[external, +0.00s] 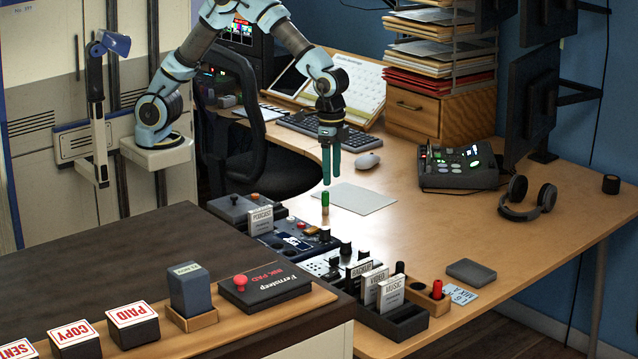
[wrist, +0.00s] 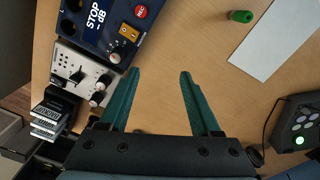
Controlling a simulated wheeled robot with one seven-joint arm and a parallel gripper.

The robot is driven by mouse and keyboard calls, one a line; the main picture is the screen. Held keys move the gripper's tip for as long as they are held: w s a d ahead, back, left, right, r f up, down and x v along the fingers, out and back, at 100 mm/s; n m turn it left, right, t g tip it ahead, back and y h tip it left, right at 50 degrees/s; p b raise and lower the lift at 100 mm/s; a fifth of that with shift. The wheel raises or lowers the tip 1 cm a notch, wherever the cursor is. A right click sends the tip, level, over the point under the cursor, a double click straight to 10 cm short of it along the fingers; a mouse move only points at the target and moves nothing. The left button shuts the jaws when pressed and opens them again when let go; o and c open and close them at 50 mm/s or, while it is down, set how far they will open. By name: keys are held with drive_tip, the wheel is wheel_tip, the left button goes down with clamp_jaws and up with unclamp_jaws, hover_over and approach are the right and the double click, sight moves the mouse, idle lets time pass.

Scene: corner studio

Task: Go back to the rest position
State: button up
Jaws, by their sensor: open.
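My gripper (external: 331,179) hangs fingers-down above the wooden desk (external: 440,230) in the external view. In the wrist view my gripper (wrist: 160,74) has its two green fingers spread, with bare desk between them and nothing held. A small green cylinder with a yellowish end (external: 325,203) stands on the desk below the fingers in the external view. It also shows in the wrist view as a green cylinder (wrist: 241,16), beyond the right finger and apart from it.
A pale sheet (external: 355,198), mouse (external: 367,161), keyboard (external: 320,129), console (external: 457,167) and headphones (external: 529,199) lie around.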

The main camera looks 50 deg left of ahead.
drive_tip(key=w+a+r+n, duration=0.1)
drive_tip(key=w+a+n, duration=0.35)
drive_tip(key=a, duration=0.75)
drive_tip(key=w+a+n, duration=0.1)
drive_tip(key=w+a, duration=0.6)
drive_tip(key=a, duration=0.4)
drive_tip(key=s+a+n, duration=0.2)
drive_tip(key=a+n, duration=0.1)
drive_tip(key=a, duration=0.7)
drive_tip(key=s+a+n+t, duration=0.1)
drive_tip(key=s+a+n, duration=0.1)
drive_tip(key=a, duration=0.9)
drive_tip(key=shift+s+a+f+n+t+p, duration=0.25)
drive_tip(key=shift+n+t+p, duration=0.1)
drive_tip(key=shift+n, duration=0.1)
drive_tip(key=shift+w, duration=0.1)
drive_tip(key=shift+c, duration=0.3)
